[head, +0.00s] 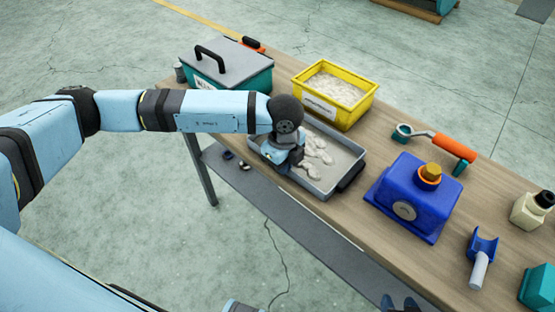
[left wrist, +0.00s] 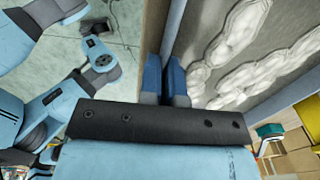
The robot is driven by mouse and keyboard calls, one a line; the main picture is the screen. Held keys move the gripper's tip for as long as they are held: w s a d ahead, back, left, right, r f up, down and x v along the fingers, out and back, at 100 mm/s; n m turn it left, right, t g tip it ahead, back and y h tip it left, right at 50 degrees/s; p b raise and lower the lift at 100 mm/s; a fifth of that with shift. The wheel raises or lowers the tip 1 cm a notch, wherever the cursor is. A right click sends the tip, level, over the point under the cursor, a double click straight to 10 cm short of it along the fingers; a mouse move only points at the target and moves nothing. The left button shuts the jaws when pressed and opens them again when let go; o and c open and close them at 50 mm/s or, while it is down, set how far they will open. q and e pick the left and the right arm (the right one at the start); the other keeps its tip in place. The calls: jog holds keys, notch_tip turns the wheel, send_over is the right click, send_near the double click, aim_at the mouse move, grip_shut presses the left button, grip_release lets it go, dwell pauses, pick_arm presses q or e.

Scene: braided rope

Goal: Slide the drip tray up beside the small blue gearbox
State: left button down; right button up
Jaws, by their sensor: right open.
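The drip tray (head: 342,158) is a shallow grey tray with pale, lumpy streaks on its floor and a black handle at its right end. It lies near the table's front edge. The small blue gearbox (head: 408,198), with an orange and yellow cap, stands to its right across a short gap. My left gripper (head: 284,168) reaches down at the tray's near left side. In the left wrist view its blue fingers (left wrist: 164,80) are close together on the tray's side wall; the tips are partly hidden. My right gripper (head: 398,303) barely shows at the bottom edge, open, away from the tray.
A yellow bin (head: 333,96) and a teal toolbox with a grey lid (head: 228,64) stand behind the tray. An orange-handled tool (head: 452,145) lies behind the gearbox.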

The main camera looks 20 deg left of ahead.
aim_at(296, 170)
pick_arm(q)
jog(key=shift+s+d, duration=0.2)
jog(key=shift+d, duration=0.7)
jog(key=shift+s+d, duration=0.15)
jog(key=shift+d, duration=0.7)
jog(key=c, duration=1.2)
grip_release()
jog(key=shift+c, duration=0.2)
jog(key=o, duration=1.2)
jog(key=shift+o, duration=0.2)
